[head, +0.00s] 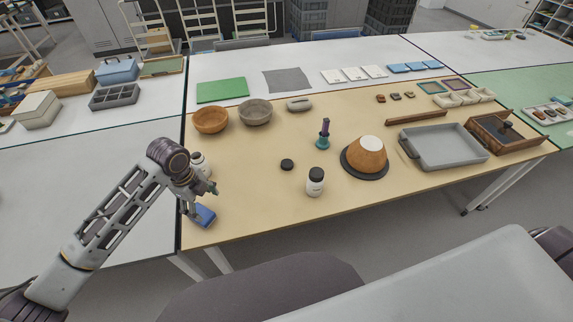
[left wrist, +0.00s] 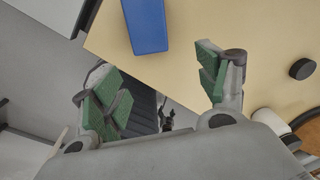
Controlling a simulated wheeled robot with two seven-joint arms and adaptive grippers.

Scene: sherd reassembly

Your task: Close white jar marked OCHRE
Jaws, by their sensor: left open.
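A white jar (head: 315,188) with a black top and a dark label stands near the table's front edge; its lettering is too small to read. A second white jar (head: 201,163) stands at the left, partly hidden behind my left arm; its marking is not visible. A loose black lid (head: 287,165) lies flat on the table between them; a black disc (left wrist: 302,69) also shows in the left wrist view. My left gripper (head: 199,200) is open and empty, above the table's front left corner beside a blue block (head: 203,216). My right gripper is not in view.
The blue block (left wrist: 146,25) lies ahead of the open fingers in the left wrist view. Two bowls (head: 210,120) (head: 256,112) stand behind. A green-based tool (head: 323,138), a brown vessel on a dark disc (head: 364,177) and a grey tray (head: 445,147) stand rightward.

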